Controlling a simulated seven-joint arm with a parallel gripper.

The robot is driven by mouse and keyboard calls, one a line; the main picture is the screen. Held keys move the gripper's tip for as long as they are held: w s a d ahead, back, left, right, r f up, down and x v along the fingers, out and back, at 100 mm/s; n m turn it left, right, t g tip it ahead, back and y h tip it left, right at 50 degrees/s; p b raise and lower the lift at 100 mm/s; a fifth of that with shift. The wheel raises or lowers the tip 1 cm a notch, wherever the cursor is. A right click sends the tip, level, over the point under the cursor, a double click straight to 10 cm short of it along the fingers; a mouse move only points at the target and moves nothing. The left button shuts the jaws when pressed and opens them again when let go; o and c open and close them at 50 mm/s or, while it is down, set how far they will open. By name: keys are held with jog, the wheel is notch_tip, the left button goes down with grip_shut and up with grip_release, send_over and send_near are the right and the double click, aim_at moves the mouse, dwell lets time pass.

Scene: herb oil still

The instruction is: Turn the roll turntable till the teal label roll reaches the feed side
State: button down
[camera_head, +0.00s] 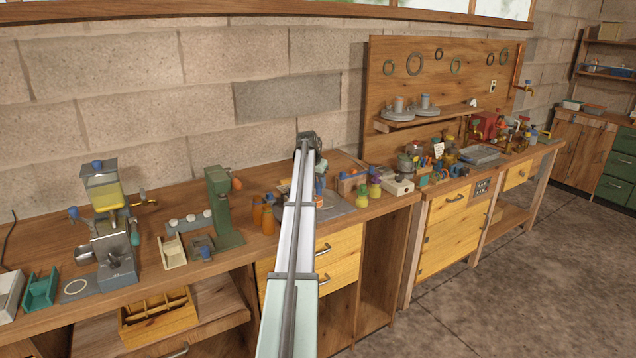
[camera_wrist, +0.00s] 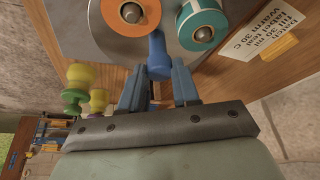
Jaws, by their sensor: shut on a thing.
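In the wrist view the grey roll turntable (camera_wrist: 75,35) fills the top of the picture. The teal label roll (camera_wrist: 218,27) stands on it at the upper right, and an orange roll (camera_wrist: 112,14) stands to its left. A blue upright handle (camera_wrist: 158,58) is at the turntable's near edge. My gripper (camera_wrist: 158,84) is shut on this handle, with one blue finger on each side. In the head view my arm hides most of the turntable and the gripper's fingers. The feed side cannot be made out.
A printed card (camera_wrist: 262,28) lies right of the turntable. Yellow and green stoppered pieces (camera_wrist: 77,88) stand to its left in the wrist view. In the head view, orange bottles (camera_head: 268,220) stand left of my arm and a white box (camera_head: 398,185) stands to the right.

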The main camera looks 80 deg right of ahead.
jog(key=shift+s+n, duration=0.1)
jog(key=shift+n, duration=0.3)
jog(key=shift+s+n+t, duration=0.1)
jog(key=shift+n+t, duration=0.8)
jog(key=shift+n, duration=1)
jog(key=shift+n+t, duration=0.6)
jog(key=shift+n, duration=1)
jog(key=shift+s+n+y, duration=0.1)
jog(key=shift+n+y, duration=0.2)
jog(key=shift+n, duration=0.4)
jog(key=c, duration=0.8)
grip_release()
jog(key=shift+t, duration=0.3)
jog(key=shift+r, duration=0.1)
jog(key=v, duration=1.3)
jog(key=shift+a+r, duration=0.15)
jog(key=shift+r, duration=0.15)
